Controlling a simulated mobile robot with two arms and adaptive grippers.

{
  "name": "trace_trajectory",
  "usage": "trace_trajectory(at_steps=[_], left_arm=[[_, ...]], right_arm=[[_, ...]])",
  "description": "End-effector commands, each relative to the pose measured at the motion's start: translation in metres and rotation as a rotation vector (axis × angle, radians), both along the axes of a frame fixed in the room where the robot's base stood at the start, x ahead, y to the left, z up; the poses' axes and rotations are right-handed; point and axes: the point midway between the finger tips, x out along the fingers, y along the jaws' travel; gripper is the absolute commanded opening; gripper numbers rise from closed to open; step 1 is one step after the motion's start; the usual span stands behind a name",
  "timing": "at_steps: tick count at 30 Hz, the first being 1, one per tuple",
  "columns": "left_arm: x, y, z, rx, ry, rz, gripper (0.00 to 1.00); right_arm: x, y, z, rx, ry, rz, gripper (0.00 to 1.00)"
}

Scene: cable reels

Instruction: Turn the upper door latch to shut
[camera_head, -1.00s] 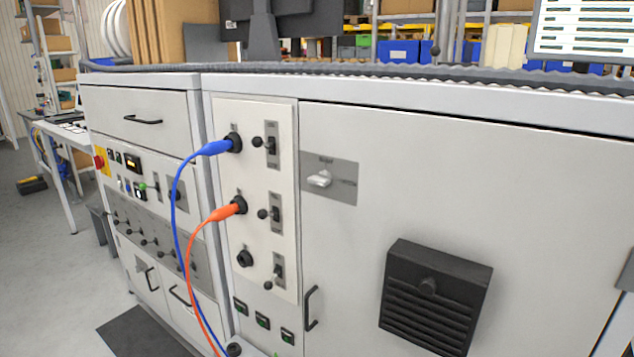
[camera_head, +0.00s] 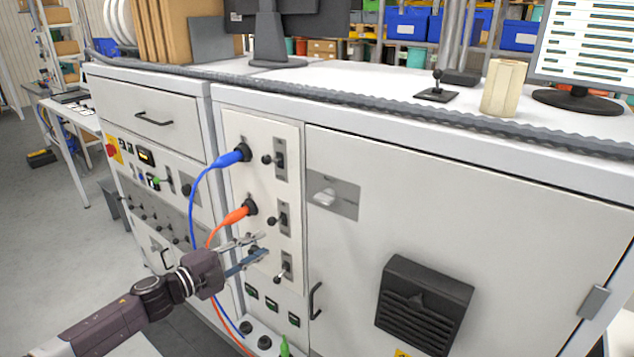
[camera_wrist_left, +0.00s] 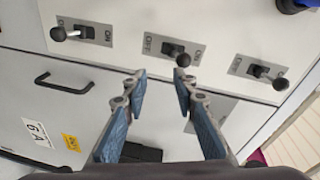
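The upper door latch (camera_head: 325,197) is a small white knob on a grey plate, high on the left side of the large cabinet door (camera_head: 460,230). In the head view the knob lies roughly sideways; the plate's lettering is too small to read. My left gripper (camera_head: 263,245) is left of and below the latch, in front of the switch panel, open and empty. In the left wrist view the open fingers (camera_wrist_left: 159,76) point at the panel; a grey plate, probably the latch's, is partly hidden behind the right finger. My right gripper is not in view.
Blue (camera_head: 232,156) and orange (camera_head: 237,214) cable plugs sit in the panel close to my left gripper, their cables hanging down. Toggle switches (camera_head: 280,160) stick out beside them. A black vent box (camera_head: 424,306) and a black door handle (camera_head: 315,300) project from the door.

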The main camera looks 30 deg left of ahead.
Motion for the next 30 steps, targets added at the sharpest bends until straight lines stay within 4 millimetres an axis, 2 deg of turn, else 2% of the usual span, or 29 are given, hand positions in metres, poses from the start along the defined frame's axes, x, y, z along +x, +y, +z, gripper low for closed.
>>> trace_trajectory(at_steps=[1, 3, 7, 10, 14, 30], left_arm=[[0.004, -0.023, 0.047, 0.056, -0.044, -0.077, 0.26], [0.005, -0.051, 0.087, 0.116, -0.094, -0.164, 0.26], [0.002, -0.087, 0.129, 0.187, -0.15, -0.269, 0.26], [0.0, -0.099, 0.139, 0.208, -0.166, -0.299, 0.26], [0.005, -0.102, 0.141, 0.209, -0.171, -0.303, 0.26], [0.05, -0.124, 0.143, 0.207, -0.171, -0.298, 0.26]], right_arm=[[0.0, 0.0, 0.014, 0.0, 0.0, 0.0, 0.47], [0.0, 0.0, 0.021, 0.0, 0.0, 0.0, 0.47], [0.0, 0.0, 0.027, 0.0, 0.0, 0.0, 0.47], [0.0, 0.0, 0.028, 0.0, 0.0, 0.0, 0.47], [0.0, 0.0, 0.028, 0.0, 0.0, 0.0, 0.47], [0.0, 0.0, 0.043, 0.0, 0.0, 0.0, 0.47]])
